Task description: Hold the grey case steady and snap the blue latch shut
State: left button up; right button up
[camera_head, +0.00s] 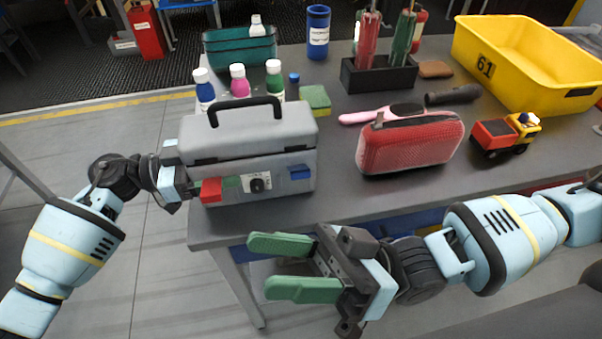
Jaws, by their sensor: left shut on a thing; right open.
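The grey case (250,138) stands upright at the table's near left edge, its lid down and black handle (244,104) raised. The blue latch (299,172) is on the right of its front face; whether it is fastened I cannot tell. A red latch (210,190) is on the front's left, beside a green patch and a small dial-like label (257,182). My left gripper (182,182) is shut on the case at its left end; its fingertips are hard to make out. My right gripper (258,266) is open and empty, green fingers pointing left, below and in front of the case.
A red mesh pouch (410,145) and a toy truck (505,135) stand right of the case. Several bottles (239,84), a green sponge (315,98) and a teal bin (240,50) are behind it. A yellow crate (530,65) is at the back right.

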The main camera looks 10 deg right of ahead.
aim_at(301, 178)
jog(key=w+d+f+n+t+h, duration=0.2)
jog(key=d+f+n+t+h, duration=0.15)
jog(key=n+t+h, duration=0.7)
jog(key=w+d+f+n+t+h, duration=0.2)
jog(key=f+n+t+h, duration=0.35)
jog(key=n+h, duration=0.85)
jog(key=shift+m+t+y, duration=0.25)
jog(key=shift+t, duration=0.35)
jog(key=shift+w+a+r, duration=0.1)
jog(key=shift+w+r, duration=0.2)
jog(key=shift+w, duration=1.7)
jog(key=shift+w+a+r, duration=0.1)
jog(key=shift+w+r, duration=0.25)
jog(key=shift+w, duration=1.7)
jog(key=shift+w+a+r, duration=0.1)
jog(key=shift+w+r, duration=0.2)
jog(key=shift+w, duration=1.7)
jog(key=shift+r, duration=0.1)
jog(key=c, duration=1)
